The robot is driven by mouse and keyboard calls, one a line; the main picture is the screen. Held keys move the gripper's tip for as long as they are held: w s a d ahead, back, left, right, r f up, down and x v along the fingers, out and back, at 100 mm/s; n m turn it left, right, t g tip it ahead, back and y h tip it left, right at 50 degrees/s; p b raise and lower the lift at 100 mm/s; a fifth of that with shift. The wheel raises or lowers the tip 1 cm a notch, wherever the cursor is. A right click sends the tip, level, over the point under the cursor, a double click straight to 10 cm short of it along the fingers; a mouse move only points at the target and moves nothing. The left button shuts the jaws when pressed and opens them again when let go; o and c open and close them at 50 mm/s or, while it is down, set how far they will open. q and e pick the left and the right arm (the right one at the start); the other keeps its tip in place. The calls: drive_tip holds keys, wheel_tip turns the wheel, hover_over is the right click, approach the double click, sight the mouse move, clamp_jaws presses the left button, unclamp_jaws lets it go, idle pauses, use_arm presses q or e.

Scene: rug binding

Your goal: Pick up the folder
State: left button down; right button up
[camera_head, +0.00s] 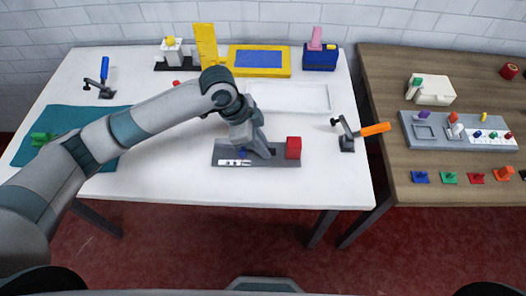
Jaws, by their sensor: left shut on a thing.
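My left gripper (266,152) reaches down to the dark grey base plate (283,161) near the front middle of the white table. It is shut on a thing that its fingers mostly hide. I take this thing to be the folder, but its shape cannot be made out. A red block (293,147) stands on the plate just right of the fingers. A small blue part (242,154) and a white marked strip (233,163) lie on the plate to the left. My right gripper is not in view.
A white tray (329,98) lies behind the plate. An orange-handled clamp (347,143) stands right, a blue-handled one (104,78) far left. A teal mat (30,153) lies left. A wooden table (385,80) with several small parts stands right.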

use_arm(q)
drive_tip(key=s+d+r+b, duration=0.3)
drive_tip(key=d+r, duration=0.5)
drive_tip(key=d, duration=0.3)
drive_tip(key=shift+s+r, duration=0.15)
drive_tip(key=shift+s, duration=0.05)
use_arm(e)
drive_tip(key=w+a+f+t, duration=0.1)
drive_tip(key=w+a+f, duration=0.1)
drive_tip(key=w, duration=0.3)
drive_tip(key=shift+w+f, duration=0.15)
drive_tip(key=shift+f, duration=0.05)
use_arm(q)
drive_tip(key=shift+d, duration=0.1)
